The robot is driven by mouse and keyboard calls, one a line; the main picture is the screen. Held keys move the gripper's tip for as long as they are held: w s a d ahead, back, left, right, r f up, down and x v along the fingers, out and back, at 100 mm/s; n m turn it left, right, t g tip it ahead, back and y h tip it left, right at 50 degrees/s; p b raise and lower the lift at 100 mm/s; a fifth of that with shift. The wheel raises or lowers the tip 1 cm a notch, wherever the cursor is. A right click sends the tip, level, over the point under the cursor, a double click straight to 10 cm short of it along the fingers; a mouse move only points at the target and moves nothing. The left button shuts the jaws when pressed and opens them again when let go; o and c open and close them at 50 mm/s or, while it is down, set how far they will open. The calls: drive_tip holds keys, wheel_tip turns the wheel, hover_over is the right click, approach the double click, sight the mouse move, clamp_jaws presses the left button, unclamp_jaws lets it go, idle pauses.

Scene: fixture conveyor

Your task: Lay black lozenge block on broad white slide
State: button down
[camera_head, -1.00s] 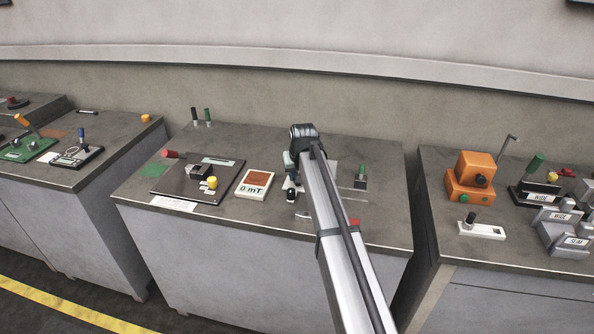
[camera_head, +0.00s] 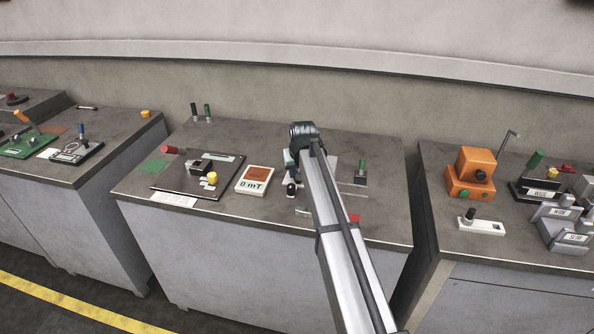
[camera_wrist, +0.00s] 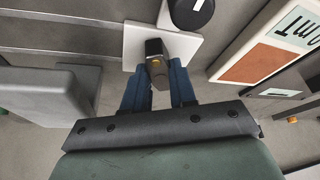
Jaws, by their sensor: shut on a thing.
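In the wrist view my gripper (camera_wrist: 158,80) has its two blue fingers closed on a small black block (camera_wrist: 153,47) with an orange mark. The block is over a flat white plate (camera_wrist: 185,45), which looks like the broad white slide. I cannot tell whether the block touches the plate. A black cylinder (camera_wrist: 190,12) stands at the plate's far side in the picture. In the head view my arm hides most of the gripper and the block. A black upright piece (camera_head: 291,189) shows just left of the arm.
A white box with an orange-brown panel (camera_head: 254,180) stands close left of the gripper; it also shows in the wrist view (camera_wrist: 262,62). A dark plate with a yellow knob (camera_head: 212,178) lies farther left. A green-topped post (camera_head: 362,168) stands right of my arm.

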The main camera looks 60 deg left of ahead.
drive_tip(key=shift+f, duration=0.25)
drive_tip(key=c, duration=0.8)
unclamp_jaws()
